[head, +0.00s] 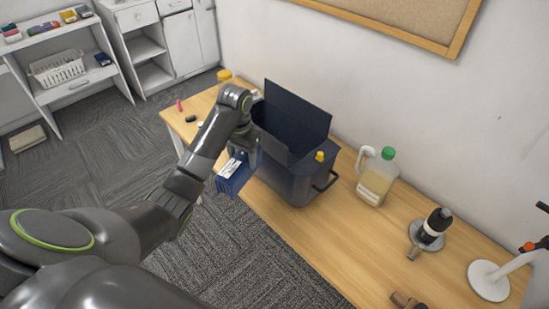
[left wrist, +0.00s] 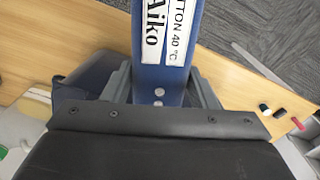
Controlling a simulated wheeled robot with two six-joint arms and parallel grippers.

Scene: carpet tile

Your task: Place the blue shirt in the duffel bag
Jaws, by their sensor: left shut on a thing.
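The blue shirt (head: 234,178) is a folded blue bundle with a white label. My left gripper (head: 243,150) is shut on it and holds it at the near left side of the bag, by the table's front edge. In the left wrist view the shirt (left wrist: 180,80) sits between my two fingers, its label reading "Aiko" and "40 °C". The duffel bag (head: 300,183) is dark navy and box-like, standing on the wooden table with its flap (head: 297,112) raised open. My arm hides part of its near left side.
Small items, including a dark one (head: 191,118), lie at the left end. A wall rises behind.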

